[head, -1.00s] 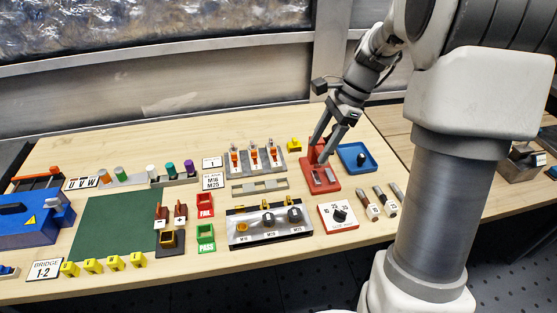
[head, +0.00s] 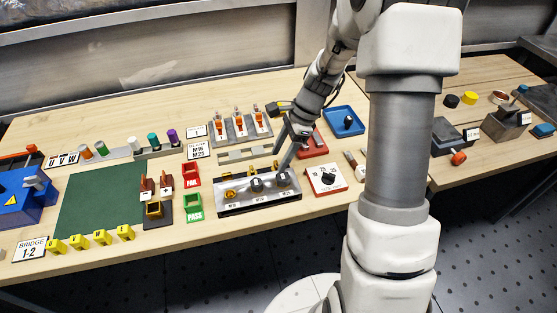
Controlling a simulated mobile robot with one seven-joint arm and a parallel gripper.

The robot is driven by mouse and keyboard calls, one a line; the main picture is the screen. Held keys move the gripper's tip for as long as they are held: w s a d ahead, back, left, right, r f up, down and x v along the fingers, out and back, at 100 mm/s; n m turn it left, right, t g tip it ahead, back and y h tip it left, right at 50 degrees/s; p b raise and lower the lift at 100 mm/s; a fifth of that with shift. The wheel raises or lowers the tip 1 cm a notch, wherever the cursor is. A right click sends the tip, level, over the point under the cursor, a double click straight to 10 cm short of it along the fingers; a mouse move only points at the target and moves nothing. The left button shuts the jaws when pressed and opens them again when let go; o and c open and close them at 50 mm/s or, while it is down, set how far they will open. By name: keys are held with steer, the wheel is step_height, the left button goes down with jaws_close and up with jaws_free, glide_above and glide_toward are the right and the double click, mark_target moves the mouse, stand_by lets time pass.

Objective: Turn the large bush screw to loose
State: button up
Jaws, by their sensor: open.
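The black-and-silver gland panel (head: 243,208) stands near the front of the table, with a row of three round bushes. The right one, at the label that seems to read M25, is a dark bush (head: 282,181) and looks like the large one. Yellow screw pieces stick up behind the bushes; the one behind the large bush (head: 277,165) is partly hidden by my gripper. My gripper (head: 282,165) points down, open, just behind and above the large bush. I cannot tell whether its fingers touch the screw or stand around it.
A white dial box with a black knob (head: 327,179) stands close to the right of the panel. Behind my gripper are a red stand (head: 313,146) and a blue tray (head: 335,116). The red FAIL bin (head: 192,174) and green PASS bin (head: 193,207) stand left of the panel.

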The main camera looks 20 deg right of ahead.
steer(key=shift+x, duration=0.95)
jaws_close()
